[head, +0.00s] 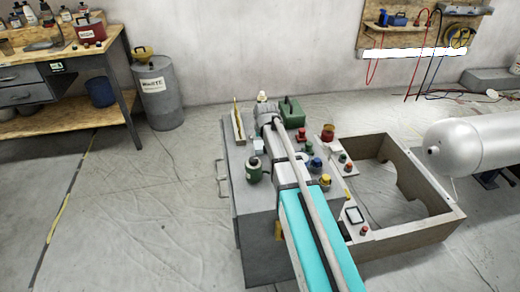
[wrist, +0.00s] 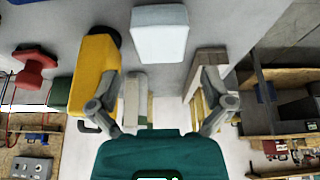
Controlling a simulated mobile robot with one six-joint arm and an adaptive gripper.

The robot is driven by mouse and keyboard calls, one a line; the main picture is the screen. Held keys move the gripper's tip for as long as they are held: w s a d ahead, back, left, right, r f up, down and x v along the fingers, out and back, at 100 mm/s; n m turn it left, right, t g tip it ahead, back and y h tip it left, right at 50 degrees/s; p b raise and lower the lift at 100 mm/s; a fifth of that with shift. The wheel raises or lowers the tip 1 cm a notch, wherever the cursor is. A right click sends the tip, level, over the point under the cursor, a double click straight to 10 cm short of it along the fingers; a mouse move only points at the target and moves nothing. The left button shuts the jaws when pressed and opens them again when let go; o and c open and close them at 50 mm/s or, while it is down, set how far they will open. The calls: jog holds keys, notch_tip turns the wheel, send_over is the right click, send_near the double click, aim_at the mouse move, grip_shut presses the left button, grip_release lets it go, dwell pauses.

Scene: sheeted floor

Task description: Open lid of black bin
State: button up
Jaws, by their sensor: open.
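I cannot make out a black bin with a lid in either view. In the wrist view my gripper (wrist: 158,100) is open, its two grey fingers spread wide with nothing held between them. A yellow object with a black top (wrist: 95,70) is close beside the left finger. A wooden-sided block (wrist: 210,60) is behind the right finger. A pale box (wrist: 160,35) lies ahead, between and beyond the fingers. In the head view my arm reaches over the grey cabinet, and the gripper at its far end is too small to tell clearly.
Small jars, a green case (head: 292,112) and a wooden tray (head: 238,123) crowd the grey cabinet (head: 262,225). An open wooden frame (head: 440,220) adjoins it on the right. A grey waste drum (head: 160,97) and a workbench (head: 110,55) stand left. Sheeted floor is clear at left.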

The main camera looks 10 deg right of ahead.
aim_at(260, 145)
jog(key=shift+b+x, duration=2.5)
jog(key=shift+x, duration=0.15)
jog(key=shift+s, duration=0.1)
jog(key=c, duration=1)
jog(key=shift+o, duration=0.2)
jog(key=shift+r, duration=0.2)
notch_tip(260, 145, up, 2)
jog(key=p, duration=0.2)
jog(key=shift+r+p, duration=0.1)
jog(key=shift+p, duration=0.25)
jog(key=s+d+r+p, duration=0.1)
jog(key=s+r+p, duration=0.9)
jog(key=s, duration=0.4)
jog(key=shift+r, duration=0.2)
